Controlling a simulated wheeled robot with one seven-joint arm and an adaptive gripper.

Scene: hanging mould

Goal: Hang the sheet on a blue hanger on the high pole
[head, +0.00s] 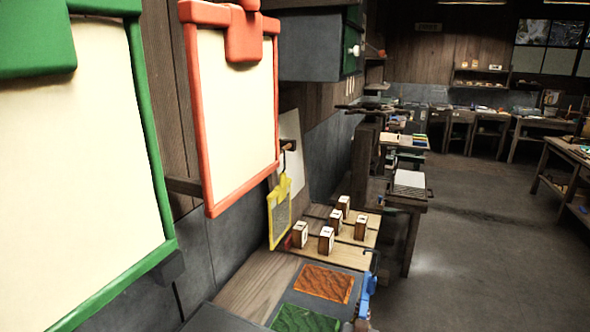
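A blue piece (367,287), possibly the blue hanger, shows at the right edge of the workbench; its full shape is unclear. A dark horizontal pole end (289,145) sticks out from the wall above a yellow-framed grey sheet (280,215), which hangs upright. A lower bar (185,186) shows between the big frames; I cannot tell which is the high pole. A pale sheet (292,155) is upright behind the yellow frame, partly hidden. I cannot see a sheet on the blue piece. My gripper is not in view.
A large green-framed panel (85,160) and a red-framed panel (235,100) fill the near left. The bench holds several wooden blocks (326,240), an orange mat (324,283) and a green mat (305,319). Open floor (470,240) lies right.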

